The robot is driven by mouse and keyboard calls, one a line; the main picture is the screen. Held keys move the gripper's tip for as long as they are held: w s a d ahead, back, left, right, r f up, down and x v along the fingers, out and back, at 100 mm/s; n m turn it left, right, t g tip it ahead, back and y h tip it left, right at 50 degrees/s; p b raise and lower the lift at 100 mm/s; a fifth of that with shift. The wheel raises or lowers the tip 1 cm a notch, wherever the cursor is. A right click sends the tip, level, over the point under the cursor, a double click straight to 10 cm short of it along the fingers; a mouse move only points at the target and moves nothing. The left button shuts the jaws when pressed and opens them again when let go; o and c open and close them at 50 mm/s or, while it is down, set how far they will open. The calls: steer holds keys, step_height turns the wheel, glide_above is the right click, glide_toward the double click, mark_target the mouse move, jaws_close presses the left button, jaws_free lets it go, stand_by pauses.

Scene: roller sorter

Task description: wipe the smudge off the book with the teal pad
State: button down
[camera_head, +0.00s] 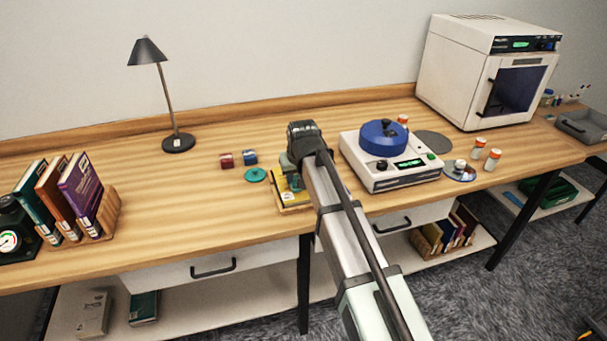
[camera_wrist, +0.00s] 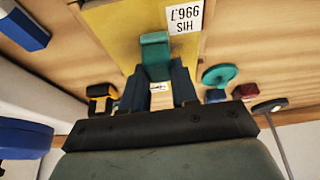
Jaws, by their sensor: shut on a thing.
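The yellow book (camera_head: 287,199) lies near the front edge of the desk, partly hidden by my arm. My gripper (camera_wrist: 159,80) is over the book and shut on the teal pad (camera_wrist: 154,50). The pad is against or just above the cover; I cannot tell which. I see no smudge on the visible part of the cover; the pad and my gripper hide some of it.
A teal disc (camera_head: 255,175), a red block (camera_head: 227,160) and a blue block (camera_head: 250,157) are left of the book. A white machine with a blue lid (camera_head: 384,136) stands close on the right. A lamp (camera_head: 178,143) and upright books (camera_head: 80,191) are farther left.

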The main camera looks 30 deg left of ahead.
steer(key=shift+s+a, duration=1.15)
steer(key=shift+a, duration=0.3)
steer(key=shift+w+d, duration=0.15)
steer(key=shift+w, duration=0.4)
steer(key=shift+w+d, duration=2.65)
steer(key=shift+d, duration=0.05)
steer(key=shift+s+a, duration=2.95)
steer(key=shift+a, duration=0.05)
step_height(320, 180, up, 8)
